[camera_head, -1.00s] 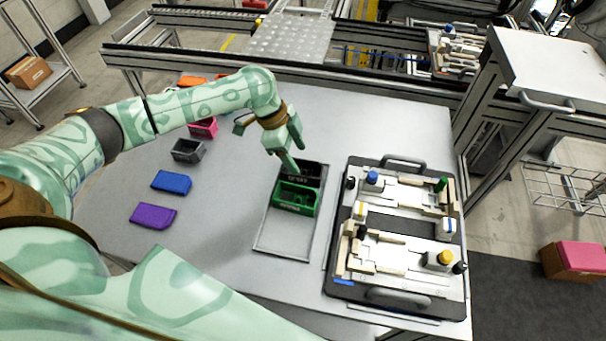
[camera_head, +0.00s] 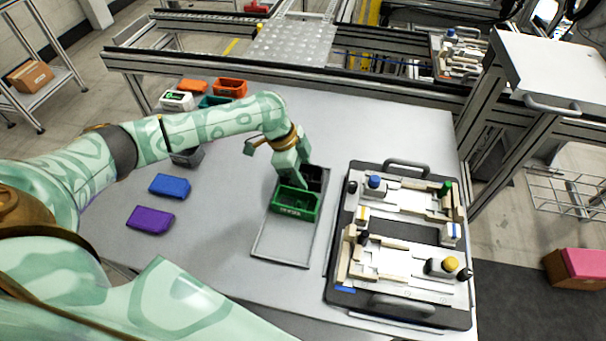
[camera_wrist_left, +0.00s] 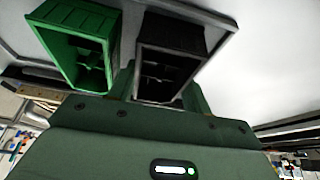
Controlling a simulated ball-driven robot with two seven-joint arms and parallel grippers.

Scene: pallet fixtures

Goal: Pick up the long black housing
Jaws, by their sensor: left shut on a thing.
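The black housing (camera_head: 316,176) is an open box at the far end of a grey tray (camera_head: 281,250), partly hidden by my left gripper. It also shows in the left wrist view (camera_wrist_left: 182,48), with its divided inside facing the camera. My left gripper (camera_head: 299,182) points down at it. In the left wrist view the fingers (camera_wrist_left: 160,92) lie on either side of the black housing, shut on it. Whether it has left the tray cannot be told. My right gripper is not in view.
A green box (camera_head: 297,202) stands close beside the black housing, also seen in the left wrist view (camera_wrist_left: 80,42). A black pallet fixture (camera_head: 349,296) lies to the right. Blue (camera_head: 170,184) and purple (camera_head: 150,219) boxes lie left. Orange bins (camera_head: 229,88) stand at the back.

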